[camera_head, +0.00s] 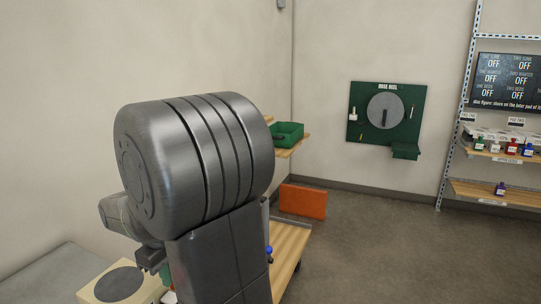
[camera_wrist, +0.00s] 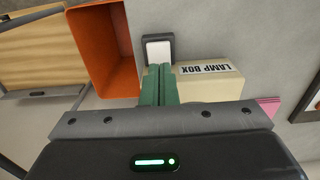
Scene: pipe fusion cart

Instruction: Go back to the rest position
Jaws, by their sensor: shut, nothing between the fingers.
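My gripper (camera_wrist: 159,72) shows in the wrist view as two green fingers closed together, with nothing between them. A cream box labelled LAMP BOX (camera_wrist: 215,86) is just right of the fingers in that view. A dark-framed block with a white face (camera_wrist: 159,50) shows just beyond the fingertips; I cannot tell the gap. In the head view my arm's large grey joint fills the centre-left and hides much of what is behind it. The gripper's fingers are not clear there.
An orange open bin (camera_wrist: 104,50) is left of the fingers. In the head view, a green tray (camera_head: 288,134) sits on a wooden shelf, an orange panel (camera_head: 303,201) stands near the floor, and a hose reel board (camera_head: 360,125) hangs behind. The floor at right is clear.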

